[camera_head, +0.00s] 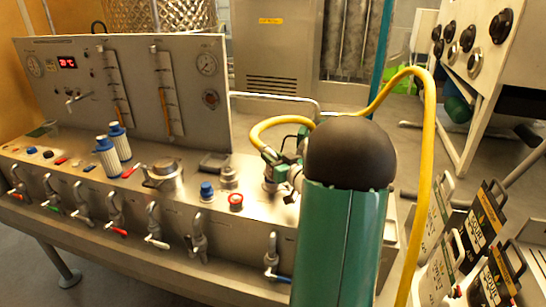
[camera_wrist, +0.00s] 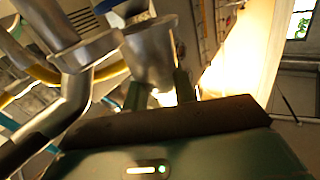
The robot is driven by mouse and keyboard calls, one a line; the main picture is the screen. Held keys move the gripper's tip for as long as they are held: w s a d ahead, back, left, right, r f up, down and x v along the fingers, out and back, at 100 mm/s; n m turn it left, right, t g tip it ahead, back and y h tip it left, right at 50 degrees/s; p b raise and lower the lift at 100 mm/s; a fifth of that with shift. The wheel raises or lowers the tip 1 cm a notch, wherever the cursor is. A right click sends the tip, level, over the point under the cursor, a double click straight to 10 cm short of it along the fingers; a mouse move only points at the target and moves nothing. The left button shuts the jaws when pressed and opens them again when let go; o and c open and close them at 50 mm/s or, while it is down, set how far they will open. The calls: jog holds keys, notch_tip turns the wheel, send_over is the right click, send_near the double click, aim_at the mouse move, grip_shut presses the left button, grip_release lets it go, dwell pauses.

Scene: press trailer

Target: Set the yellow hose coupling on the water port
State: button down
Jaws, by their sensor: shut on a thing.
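The yellow hose (camera_head: 428,130) loops over the back right of the steel console and comes down to a metal coupling (camera_head: 270,184) near the console's right end. My gripper (camera_head: 284,160) is mostly hidden behind my green arm. In the wrist view the fingers (camera_wrist: 160,90) are shut on a silver cylindrical coupling (camera_wrist: 152,52), and part of the yellow hose (camera_wrist: 40,73) shows at left. The console top has a blue-capped fitting (camera_head: 207,191), a red-capped fitting (camera_head: 236,201) and a grey fitting (camera_head: 229,177). I cannot tell which is the water port, or whether the coupling touches the console.
Several lever valves (camera_head: 153,225) line the console's front edge. A round metal pot-like part (camera_head: 163,176) and blue-and-white cylinders (camera_head: 107,157) stand on top. An upright gauge panel (camera_head: 130,90) closes the back. Several jugs (camera_head: 482,225) stand at right.

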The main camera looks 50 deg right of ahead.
jog(key=shift+f, duration=0.3)
jog(key=c, duration=1.4)
grip_release()
jog(key=shift+f, duration=0.1)
jog(key=s+a, duration=0.2)
jog(key=s, duration=0.8)
jog(key=shift+s, duration=0.4)
